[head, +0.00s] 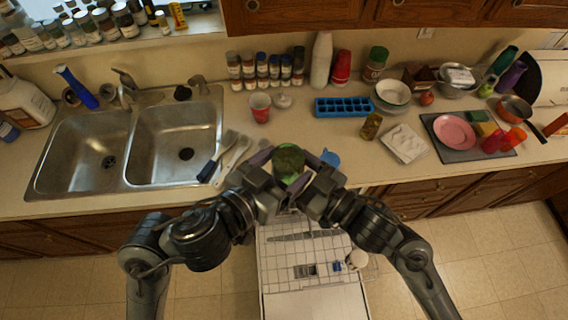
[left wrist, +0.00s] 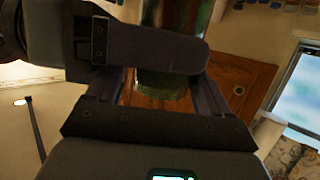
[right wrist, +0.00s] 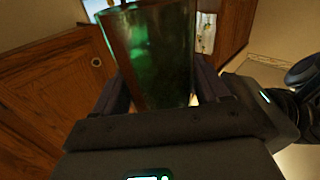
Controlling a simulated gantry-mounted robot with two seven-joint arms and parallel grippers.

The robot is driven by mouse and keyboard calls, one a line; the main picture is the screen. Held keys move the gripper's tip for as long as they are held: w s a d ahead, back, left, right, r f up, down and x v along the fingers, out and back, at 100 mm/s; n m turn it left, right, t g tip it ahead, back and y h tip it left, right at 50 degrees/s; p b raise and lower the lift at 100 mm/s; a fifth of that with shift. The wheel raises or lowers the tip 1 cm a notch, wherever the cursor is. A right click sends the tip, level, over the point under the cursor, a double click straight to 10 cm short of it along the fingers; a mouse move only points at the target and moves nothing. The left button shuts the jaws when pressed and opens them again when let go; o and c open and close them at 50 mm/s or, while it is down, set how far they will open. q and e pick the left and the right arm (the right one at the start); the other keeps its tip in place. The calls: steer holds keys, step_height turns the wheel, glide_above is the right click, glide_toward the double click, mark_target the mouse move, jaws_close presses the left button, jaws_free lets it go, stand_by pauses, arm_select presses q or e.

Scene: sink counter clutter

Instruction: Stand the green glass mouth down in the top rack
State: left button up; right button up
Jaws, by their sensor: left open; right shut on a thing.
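The green glass (head: 288,160) is held up between my two grippers, in front of the counter edge and above the pulled-out rack. My right gripper (head: 310,168) is shut on it; in the right wrist view the glass (right wrist: 150,55) fills the space between the fingers. My left gripper (head: 266,165) is open, with its fingers on either side of the glass, which also shows in the left wrist view (left wrist: 165,75). The top rack (head: 285,250) is a wire grid below the grippers.
A white cup (head: 357,259) and a small blue item (head: 337,267) are at the rack's right side. A blue ice tray (head: 343,107) and a pink plate (head: 454,132) are on the counter. Much of the rack looks bare.

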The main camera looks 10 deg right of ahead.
arm_select(q)
steer(key=shift+w+d+f, duration=0.1)
steer(key=shift+w+d, duration=0.05)
steer(key=shift+d, duration=0.05)
steer(key=shift+c, duration=0.4)
steer(key=c, duration=0.7)
steer(key=shift+c, duration=0.9)
arm_select(e)
steer(key=o, duration=1.2)
steer(key=shift+f, duration=0.1)
